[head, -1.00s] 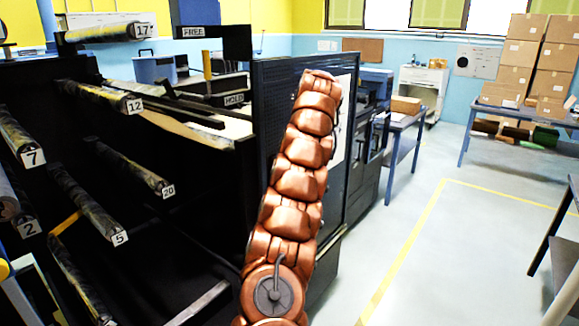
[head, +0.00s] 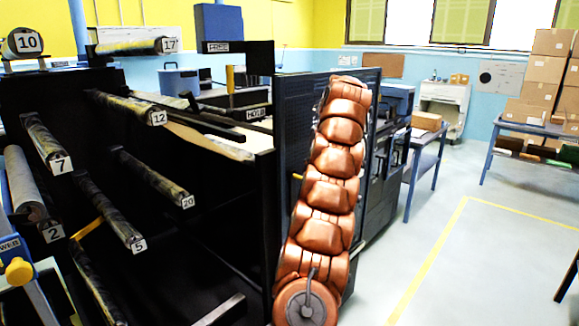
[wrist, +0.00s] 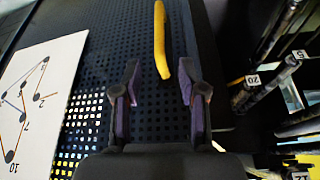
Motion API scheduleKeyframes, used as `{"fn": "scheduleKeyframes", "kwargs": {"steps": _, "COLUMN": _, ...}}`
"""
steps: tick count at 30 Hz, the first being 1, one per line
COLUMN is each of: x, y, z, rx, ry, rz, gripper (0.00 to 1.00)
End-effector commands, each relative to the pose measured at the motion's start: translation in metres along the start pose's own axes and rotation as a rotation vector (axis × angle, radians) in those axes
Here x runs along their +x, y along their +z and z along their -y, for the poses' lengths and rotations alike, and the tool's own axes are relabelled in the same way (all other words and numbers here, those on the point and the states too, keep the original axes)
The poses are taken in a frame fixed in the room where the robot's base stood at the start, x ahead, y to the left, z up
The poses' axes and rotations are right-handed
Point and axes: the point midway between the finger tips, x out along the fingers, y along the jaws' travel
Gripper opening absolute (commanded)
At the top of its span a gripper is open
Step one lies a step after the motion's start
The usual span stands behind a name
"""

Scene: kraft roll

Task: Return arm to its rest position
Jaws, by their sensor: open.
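My gripper (wrist: 159,90) shows in the wrist view with its two dark fingers spread apart and nothing between them. It faces a black perforated panel (wrist: 105,60), and a yellow bar (wrist: 160,40) stands out beyond the fingertips. In the head view my copper-coloured arm rises upright in front of the perforated panel (head: 300,130). The gripper itself is hidden in the head view.
A black rack with numbered rolls, such as roll 12 (head: 125,105) and roll 5 (head: 105,210), stands on the left. A white sheet with a numbered line drawing (wrist: 35,95) is on the panel. A blue table (head: 425,140) and stacked cartons (head: 550,75) are farther back.

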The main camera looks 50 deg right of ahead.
Motion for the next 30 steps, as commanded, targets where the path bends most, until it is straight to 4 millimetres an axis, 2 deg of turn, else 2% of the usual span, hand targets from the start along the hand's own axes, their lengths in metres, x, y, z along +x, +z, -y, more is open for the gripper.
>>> {"fn": "scheduleKeyframes", "kwargs": {"steps": 9, "x": 0.000, "y": -0.001, "z": 0.002, "rx": -0.001, "ry": -0.002, "rz": 0.000, "gripper": 0.41}}
{"fn": "scheduleKeyframes", "kwargs": {"steps": 11, "x": 0.000, "y": -0.004, "z": 0.008, "rx": -0.005, "ry": -0.010, "rz": 0.002, "gripper": 0.41}}
{"fn": "scheduleKeyframes", "kwargs": {"steps": 14, "x": 0.000, "y": -0.012, "z": 0.029, "rx": -0.014, "ry": -0.033, "rz": 0.006, "gripper": 0.41}}
{"fn": "scheduleKeyframes", "kwargs": {"steps": 17, "x": 0.000, "y": -0.022, "z": 0.064, "rx": -0.029, "ry": -0.071, "rz": 0.019, "gripper": 0.41}}
{"fn": "scheduleKeyframes", "kwargs": {"steps": 21, "x": 0.001, "y": -0.033, "z": 0.121, "rx": -0.053, "ry": -0.121, "rz": 0.043, "gripper": 0.41}}
{"fn": "scheduleKeyframes", "kwargs": {"steps": 26, "x": 0.000, "y": -0.034, "z": 0.187, "rx": -0.083, "ry": -0.170, "rz": 0.083, "gripper": 0.41}}
{"fn": "scheduleKeyframes", "kwargs": {"steps": 30, "x": -0.002, "y": -0.026, "z": 0.243, "rx": -0.108, "ry": -0.203, "rz": 0.122, "gripper": 0.41}}
